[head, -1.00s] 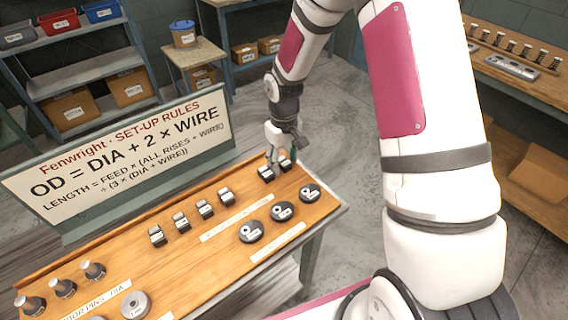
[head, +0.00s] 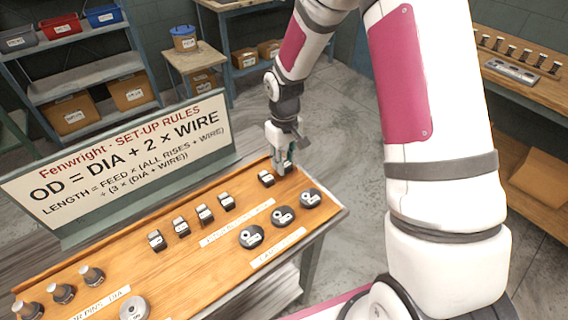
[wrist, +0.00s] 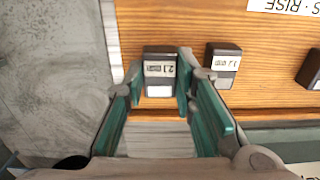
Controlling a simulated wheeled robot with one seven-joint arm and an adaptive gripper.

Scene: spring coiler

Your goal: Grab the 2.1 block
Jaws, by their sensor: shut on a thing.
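The 2.1 block (wrist: 159,88) is a small dark block with a pale label, seen upside down in the wrist view. It sits between the two fingers of my gripper (wrist: 159,68), which are shut on its sides. In the head view my gripper (head: 284,162) is at the far right end of the bench, pointing down, and mostly hides the block. I cannot tell whether the block is clear of the wood.
A similar block (wrist: 223,60) stands close beside the gripper; it also shows in the head view (head: 265,179). Several more blocks stand left along the wooden bench (head: 110,262). Dark discs (head: 283,216) lie nearer. A rules sign (head: 120,150) stands behind.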

